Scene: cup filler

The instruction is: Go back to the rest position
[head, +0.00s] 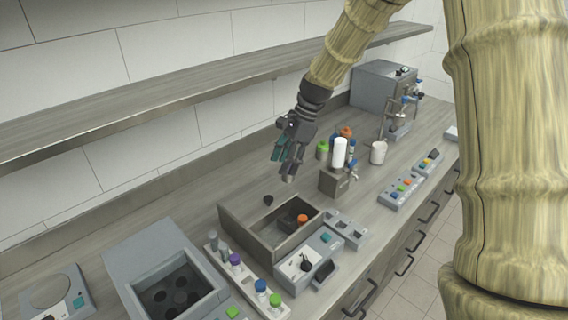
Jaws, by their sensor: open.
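My gripper (289,166) hangs in the air over the counter, pointing down. Its dark fingers are apart and nothing shows between them. A white cup (378,152) stands on the counter to the right, in front of the large grey machine (382,88) with taps.
An open box (240,226) holds an orange-capped item (302,219). A rack (250,283) with coloured caps and a grey block with wells (165,262) stand at front left. Button panels (402,193) line the right edge. A long shelf (150,101) runs along the wall.

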